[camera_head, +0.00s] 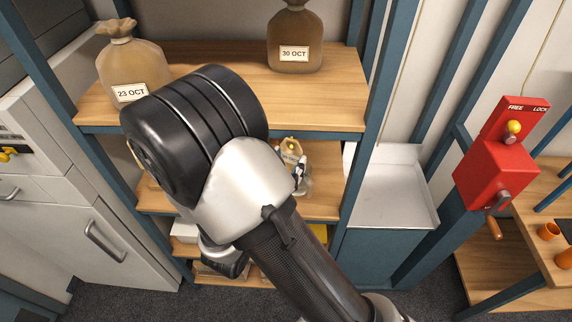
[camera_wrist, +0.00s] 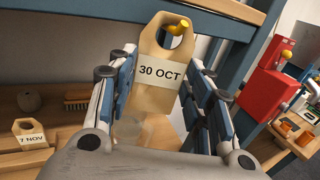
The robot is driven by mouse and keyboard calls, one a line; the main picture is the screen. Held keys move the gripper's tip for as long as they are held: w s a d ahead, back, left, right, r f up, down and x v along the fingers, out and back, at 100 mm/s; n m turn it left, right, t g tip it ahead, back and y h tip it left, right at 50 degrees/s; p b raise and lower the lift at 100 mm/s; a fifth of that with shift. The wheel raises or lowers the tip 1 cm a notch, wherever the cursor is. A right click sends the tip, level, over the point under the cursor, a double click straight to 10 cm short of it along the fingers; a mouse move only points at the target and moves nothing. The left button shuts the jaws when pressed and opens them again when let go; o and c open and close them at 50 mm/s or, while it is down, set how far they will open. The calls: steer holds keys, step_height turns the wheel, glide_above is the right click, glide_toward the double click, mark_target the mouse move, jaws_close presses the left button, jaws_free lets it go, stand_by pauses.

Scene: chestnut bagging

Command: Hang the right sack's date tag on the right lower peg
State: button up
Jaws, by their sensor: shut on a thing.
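My gripper (camera_wrist: 162,88) is shut on a tan date tag (camera_wrist: 160,98) reading "30 OCT", which stands upright between the two fingers. A yellow peg (camera_wrist: 180,28) shows at the hole in the tag's top; I cannot tell how far it passes through. In the head view the tag (camera_head: 291,150) and the yellow peg tip (camera_head: 291,141) show small beyond my arm, under the top shelf. The right sack (camera_head: 295,40), brown and labelled "30 OCT", stands on the top shelf. The left sack (camera_head: 133,68) is labelled "23 OCT". My arm hides much of the lower shelves.
The top shelf (camera_head: 225,55) has a front edge just above the tag. A "7 NOV" tag (camera_wrist: 29,134), a brush (camera_wrist: 77,98) and a round brown object (camera_wrist: 29,100) are on the left. A red lever box (camera_head: 494,170) and a white tray (camera_head: 390,190) are right.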

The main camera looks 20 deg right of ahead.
stand_by(0.4)
steer(key=o, duration=0.9)
steer(key=shift+o, duration=0.2)
steer(key=o, duration=0.5)
steer(key=shift+o, duration=0.2)
steer(key=s+a+p, duration=0.1)
steer(key=s+a, duration=0.3)
steer(key=s, duration=0.8)
steer(key=shift+s, duration=0.2)
stand_by(0.6)
